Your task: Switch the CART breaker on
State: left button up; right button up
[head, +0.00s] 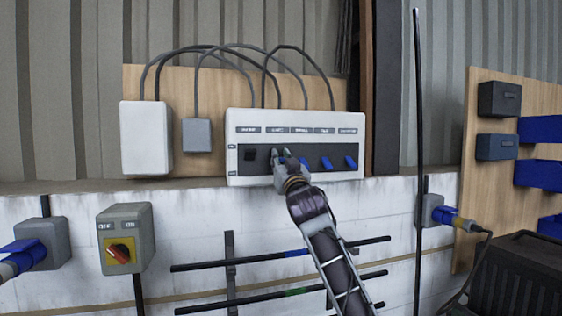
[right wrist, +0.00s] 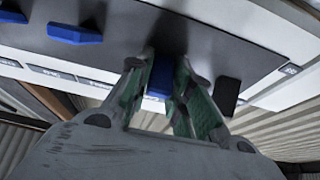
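The white breaker panel (head: 234,150) hangs on a wooden board, with a row of levers on a dark strip under small labels. The second label from the left seems to read CART (head: 277,130). My right gripper (head: 281,156) is at the lever below it and mostly hides that lever in the head view. In the right wrist view, the blue lever (right wrist: 160,75) sits between the two green-padded fingers (right wrist: 163,82). Whether both fingers touch it I cannot tell. A black lever (right wrist: 225,95) is beside it. My left gripper is not in view.
Blue levers (head: 326,164) are close to the right of my gripper. Left of the panel are a white box (head: 146,138) and a grey box (head: 196,135). Below are a rotary switch box (head: 126,238) and dark rails (head: 205,265). A thin black pole (head: 418,110) stands right.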

grip_shut()
jog(key=shift+r+g, duration=0.3)
jog(key=shift+g, duration=0.3)
jog(key=shift+r+g, duration=0.25)
jog(key=shift+g, duration=0.15)
jog(key=shift+r+g, duration=0.1)
jog(key=shift+g, duration=0.3)
jog(key=shift+w+h, duration=0.1)
jog(key=shift+h, duration=0.2)
jog(key=shift+r+g, duration=0.2)
jog(key=shift+g, duration=0.4)
